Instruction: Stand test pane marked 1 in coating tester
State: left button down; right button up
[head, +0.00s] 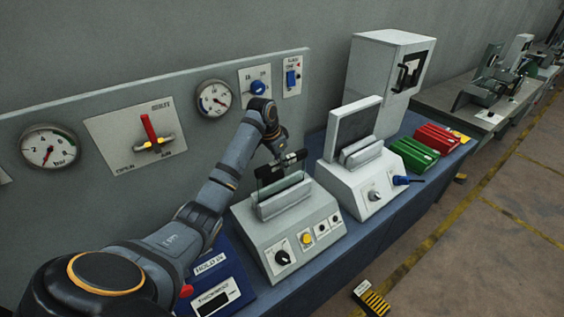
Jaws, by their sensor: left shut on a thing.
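My left gripper (291,157) is shut on the top edge of a dark, thin pane (272,174). The pane stands roughly upright behind the pale raised holder bar (284,201) on a grey sloped device (284,228) with a black knob, a yellow button and small dials. The holder hides the pane's lower edge, so I cannot tell whether it is seated. I cannot read a number on the pane. A second, whiter device (362,182) to the right has a similar holder and an upright grey-framed panel (354,122). Neither device has a readable name. My right gripper is not in view.
Green (414,154) and red (437,138) ribbed blocks lie right of the white device on the blue bench. A white cabinet (375,75) stands behind. A gauge panel (100,120) runs along the back. A blue labelled case (222,268) lies at front left.

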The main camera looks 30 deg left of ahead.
pick_arm(q)
jog(key=shift+f, duration=0.35)
jog(key=c, duration=1.3)
grip_release()
jog(key=shift+c, duration=0.2)
jog(key=shift+o, duration=1)
jog(key=shift+r, duration=0.25)
jog(key=v, duration=0.7)
jog(key=shift+s+a, duration=0.1)
